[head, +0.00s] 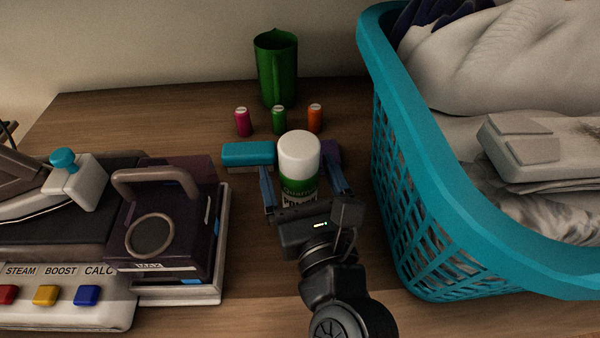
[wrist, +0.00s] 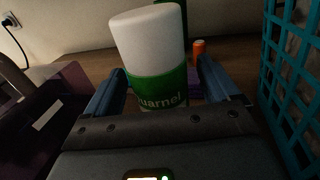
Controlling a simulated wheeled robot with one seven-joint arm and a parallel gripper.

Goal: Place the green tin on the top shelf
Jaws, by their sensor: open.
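The green tin (head: 299,162) is an upright can with a white top and a green label; it also shows close up in the wrist view (wrist: 155,60). My gripper (head: 302,178) is open, with one blue finger on each side of the tin. In the wrist view my gripper's fingers (wrist: 162,78) flank the label, with a visible gap at least on the right. The tin's lower part is hidden by my gripper. The wooden surface (head: 150,115) is a shelf or table top; I cannot tell which level it is.
A teal laundry basket (head: 408,150) with cloth stands close on the right. A steam iron station (head: 150,250) stands on the left. Several thread spools (head: 279,120) and a green jug (head: 277,70) stand farther back.

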